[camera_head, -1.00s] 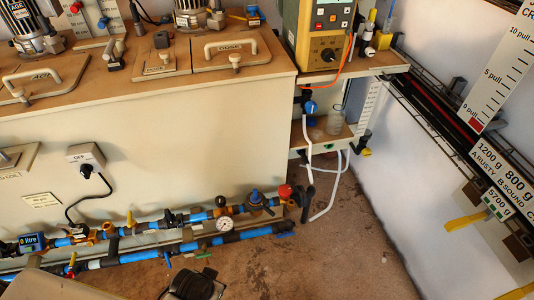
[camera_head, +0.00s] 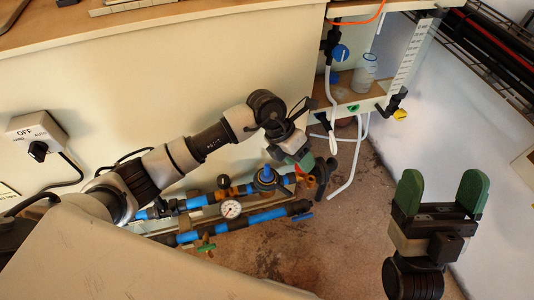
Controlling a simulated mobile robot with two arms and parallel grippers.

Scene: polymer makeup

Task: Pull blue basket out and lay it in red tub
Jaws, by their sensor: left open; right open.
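I cannot make out a blue basket or a red tub in the head view. My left gripper (camera_head: 319,152) is at the end of the arm reaching in from the left, in front of the pipes and below the small shelf. It is seen at an angle, with green fingertips apart and nothing visible between them. My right gripper (camera_head: 441,192) is at the lower right, pointing up in the picture, with its two green fingers wide apart and empty.
Blue pipes (camera_head: 262,217) with a gauge (camera_head: 231,209) run low along the cream cabinet (camera_head: 190,75). A shelf (camera_head: 352,104) holds a clear jar (camera_head: 365,69), and white hoses (camera_head: 347,175) hang below. Brown floor (camera_head: 335,245) is open between my grippers.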

